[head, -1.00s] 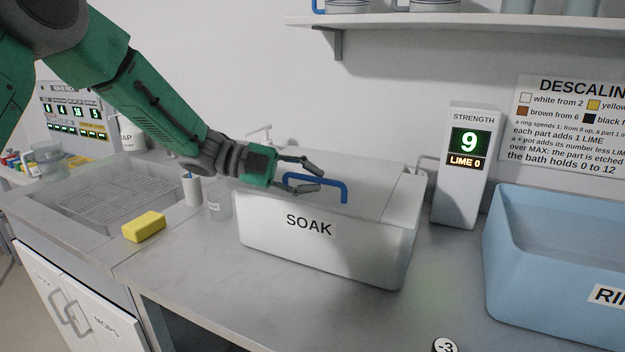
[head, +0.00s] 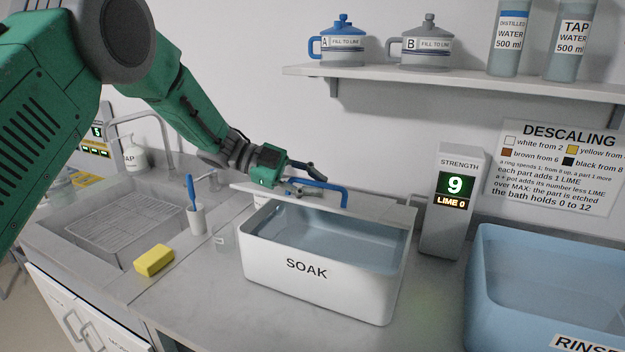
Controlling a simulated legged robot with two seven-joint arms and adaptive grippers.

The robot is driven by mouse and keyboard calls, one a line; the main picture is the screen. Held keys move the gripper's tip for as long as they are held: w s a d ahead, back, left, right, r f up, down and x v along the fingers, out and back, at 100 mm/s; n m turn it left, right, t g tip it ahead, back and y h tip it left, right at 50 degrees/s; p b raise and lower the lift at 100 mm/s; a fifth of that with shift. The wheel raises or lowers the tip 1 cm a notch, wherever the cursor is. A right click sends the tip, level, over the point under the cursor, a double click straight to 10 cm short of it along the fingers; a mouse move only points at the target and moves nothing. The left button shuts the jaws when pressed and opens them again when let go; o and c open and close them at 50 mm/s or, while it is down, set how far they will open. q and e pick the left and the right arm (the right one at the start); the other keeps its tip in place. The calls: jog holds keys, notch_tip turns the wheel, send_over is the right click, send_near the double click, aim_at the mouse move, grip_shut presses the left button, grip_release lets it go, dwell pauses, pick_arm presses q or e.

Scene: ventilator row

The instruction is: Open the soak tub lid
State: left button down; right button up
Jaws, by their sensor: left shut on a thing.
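The white soak tub (head: 325,292), labelled SOAK, stands on the counter with its top uncovered and pale blue liquid showing inside. Its white lid (head: 372,208) lies back at the tub's rear edge, partly hidden by my gripper. A blue bar handle (head: 342,194) is on the lid. My left gripper (head: 312,179) is shut on this handle, its arm coming in from the upper left. My right gripper is not in view.
A strength display (head: 456,200) reading 9 and LIME 0 stands right of the tub, beside a blue rinse tub (head: 510,310). A yellow sponge (head: 154,260), a cup with a blue-handled brush (head: 196,218) and a sink are left. A shelf (head: 450,80) hangs above.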

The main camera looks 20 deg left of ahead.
pick_arm(q)
jog(key=shift+n+g, duration=0.3)
jog(key=shift+n, duration=0.3)
jog(key=w+r+p, duration=0.2)
jog(key=r+p, duration=0.1)
jog(key=shift+r, duration=0.25)
jog(key=shift+w+d+r+n+g+p, duration=0.1)
jog(key=shift+w+r+n+g+p, duration=0.3)
jog(key=shift+w+r+p, duration=0.8)
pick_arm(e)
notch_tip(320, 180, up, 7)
pick_arm(q)
jog(key=shift+s+f, duration=0.25)
jog(key=shift+f, duration=0.1)
